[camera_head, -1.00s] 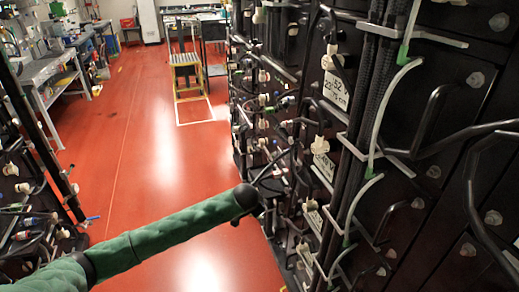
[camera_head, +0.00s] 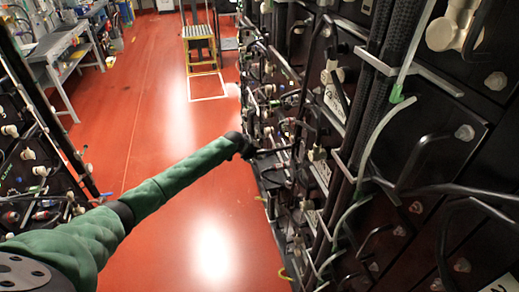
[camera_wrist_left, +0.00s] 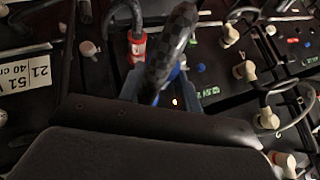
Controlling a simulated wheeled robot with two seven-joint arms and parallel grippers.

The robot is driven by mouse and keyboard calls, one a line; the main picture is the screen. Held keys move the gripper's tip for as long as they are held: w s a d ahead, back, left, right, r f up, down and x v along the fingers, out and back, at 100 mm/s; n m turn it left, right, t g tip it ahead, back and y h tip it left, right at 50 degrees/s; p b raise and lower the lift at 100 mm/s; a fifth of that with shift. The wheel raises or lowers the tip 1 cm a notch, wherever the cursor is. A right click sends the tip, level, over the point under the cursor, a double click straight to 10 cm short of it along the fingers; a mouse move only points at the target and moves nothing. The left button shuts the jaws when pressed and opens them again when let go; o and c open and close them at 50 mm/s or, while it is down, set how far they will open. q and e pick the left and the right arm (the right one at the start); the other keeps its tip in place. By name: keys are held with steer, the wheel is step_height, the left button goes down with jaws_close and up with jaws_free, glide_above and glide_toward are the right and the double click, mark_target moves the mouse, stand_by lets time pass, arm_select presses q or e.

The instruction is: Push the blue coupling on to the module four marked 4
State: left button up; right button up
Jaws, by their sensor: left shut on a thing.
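My left gripper (camera_head: 270,152) reaches from the left to the lower front of the right-hand rack. In the left wrist view the left gripper (camera_wrist_left: 160,92) is shut on the blue coupling (camera_wrist_left: 179,71), of which only small blue parts show. A dark braided hose (camera_wrist_left: 172,40) rises from it and hides much of the grip. A red connector (camera_wrist_left: 137,46) on a black cable is just left of the hose. I cannot read a mark 4 on any module, nor tell whether the coupling touches a port. My right gripper is out of view.
The right rack (camera_head: 440,130) is crowded with black pipes, cables and pale fittings. In the wrist view, pale plugs (camera_wrist_left: 245,70) and a looped cable are to the right. The red floor (camera_head: 150,110) between the racks is clear; a yellow step stool (camera_head: 200,45) stands farther back.

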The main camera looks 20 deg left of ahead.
mark_target(270, 152)
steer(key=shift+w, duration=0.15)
